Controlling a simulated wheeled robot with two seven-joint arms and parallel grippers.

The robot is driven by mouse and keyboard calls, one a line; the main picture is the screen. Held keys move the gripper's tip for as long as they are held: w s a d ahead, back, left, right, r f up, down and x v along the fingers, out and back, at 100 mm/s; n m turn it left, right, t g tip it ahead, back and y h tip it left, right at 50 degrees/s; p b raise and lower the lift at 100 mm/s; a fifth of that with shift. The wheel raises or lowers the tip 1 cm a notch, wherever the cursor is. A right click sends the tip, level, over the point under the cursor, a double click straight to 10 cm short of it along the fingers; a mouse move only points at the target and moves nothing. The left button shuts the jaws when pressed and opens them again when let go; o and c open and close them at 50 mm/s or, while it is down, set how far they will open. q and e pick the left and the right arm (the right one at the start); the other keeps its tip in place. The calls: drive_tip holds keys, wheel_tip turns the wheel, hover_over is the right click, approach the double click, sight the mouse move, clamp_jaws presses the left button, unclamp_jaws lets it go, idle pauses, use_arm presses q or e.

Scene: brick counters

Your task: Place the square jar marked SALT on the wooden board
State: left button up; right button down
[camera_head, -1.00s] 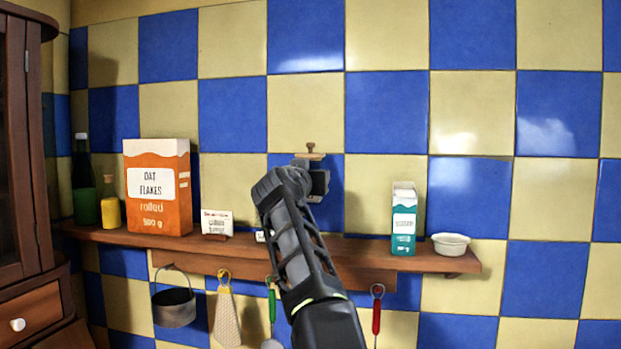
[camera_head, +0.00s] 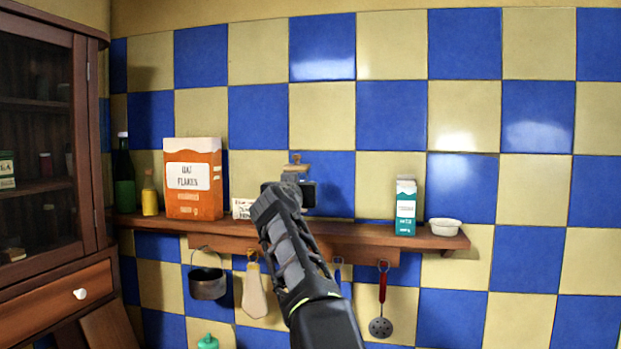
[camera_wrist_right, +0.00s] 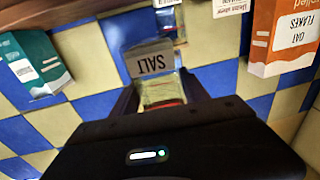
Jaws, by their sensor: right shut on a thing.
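My right gripper (camera_head: 290,190) is raised in front of the wall shelf, in the middle of the head view. It is shut on the square jar marked SALT (camera_wrist_right: 152,62), whose label appears upside down between the fingers in the right wrist view. In the head view a brown knobbed lid (camera_head: 296,165) shows above the gripper; the rest of the jar is mostly hidden by it. I cannot make out the wooden board for certain; a brown wooden piece (camera_head: 108,328) shows at the lower left. My left gripper is not in view.
The shelf (camera_head: 225,228) holds an oat flakes box (camera_head: 193,180), bottles, a teal carton (camera_head: 405,207) and a white bowl (camera_head: 446,227). A pot (camera_head: 207,284) and utensils hang below. A dark cabinet (camera_head: 52,140) stands at left. A green-topped thing (camera_head: 207,343) shows at the bottom edge.

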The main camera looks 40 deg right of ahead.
drive_tip(key=w+a+f+n+t+y, duration=0.25)
drive_tip(key=w+a+f, duration=0.25)
drive_tip(key=f, duration=0.3)
drive_tip(key=w+a+f+n+t+y, duration=0.1)
drive_tip(key=w+a+f+n+y, duration=0.1)
drive_tip(key=w+a+f+y, duration=0.45)
drive_tip(key=a+f+n+t+y, duration=0.1)
drive_tip(key=a+f+n+y, duration=0.1)
drive_tip(key=a+f, duration=0.5)
drive_tip(key=a+f+n+t+y, duration=0.1)
drive_tip(key=a+f+n, duration=0.15)
drive_tip(key=f, duration=0.85)
drive_tip(key=s+a+f+y, duration=0.2)
drive_tip(key=s+a+f, duration=0.65)
drive_tip(key=f, duration=0.35)
drive_tip(key=s+a+f+h+b, duration=0.1)
drive_tip(key=s+a+f+b, duration=0.2)
drive_tip(key=s+f, duration=0.7)
drive_tip(key=shift+s+a+b, duration=0.15)
drive_tip(key=shift+s+b, duration=0.6)
drive_tip(key=shift+s, duration=0.15)
drive_tip(key=shift+f, duration=0.1)
